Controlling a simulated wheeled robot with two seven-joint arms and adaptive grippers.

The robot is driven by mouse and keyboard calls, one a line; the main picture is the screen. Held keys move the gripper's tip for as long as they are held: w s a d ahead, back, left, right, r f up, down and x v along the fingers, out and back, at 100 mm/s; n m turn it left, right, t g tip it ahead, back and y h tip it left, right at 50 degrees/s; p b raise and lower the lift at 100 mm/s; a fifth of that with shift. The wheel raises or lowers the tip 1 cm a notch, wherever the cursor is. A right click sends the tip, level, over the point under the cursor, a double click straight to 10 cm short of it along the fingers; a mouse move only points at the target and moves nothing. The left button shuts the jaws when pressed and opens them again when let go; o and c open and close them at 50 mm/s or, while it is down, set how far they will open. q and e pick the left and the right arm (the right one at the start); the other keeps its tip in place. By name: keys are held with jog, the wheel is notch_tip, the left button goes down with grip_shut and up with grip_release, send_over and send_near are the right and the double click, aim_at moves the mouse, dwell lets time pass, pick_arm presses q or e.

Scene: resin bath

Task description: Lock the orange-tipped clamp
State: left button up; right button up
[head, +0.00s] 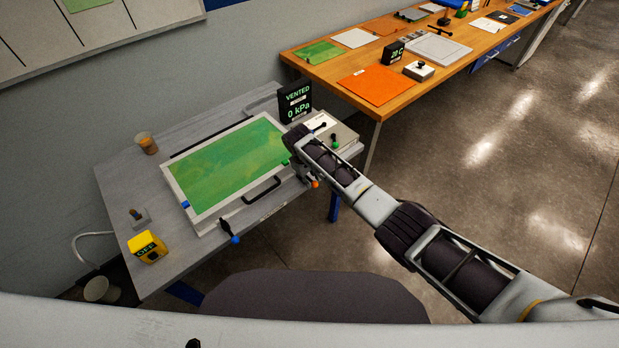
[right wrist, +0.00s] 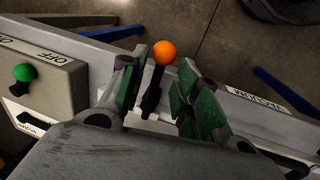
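The orange-tipped clamp (right wrist: 164,53) shows in the right wrist view as an orange ball on a black lever, between the fingers of my right gripper (right wrist: 168,95). The fingers have green pads and stand apart, with a gap on each side of the lever. In the head view the orange tip (head: 315,184) shows just below my right gripper (head: 303,172), at the front right of the bench frame. A blue-tipped clamp (head: 235,239) is at the frame's front left. My left gripper is not in view.
The green-panelled frame (head: 196,216) with a black handle (head: 262,191) lies on the grey bench. A control box with a green-knobbed lever (right wrist: 23,73) is close to the gripper's left. A pressure display (head: 296,103) reads "VENTED 0 kPa". A yellow device (head: 147,247) sits front left.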

notch_tip(320, 180, up, 11)
jog(key=s+a, duration=0.1)
jog(key=shift+s+a+r, duration=0.2)
jog(key=shift+s+a, duration=0.05)
jog(key=shift+a, duration=0.15)
dwell(0.8)
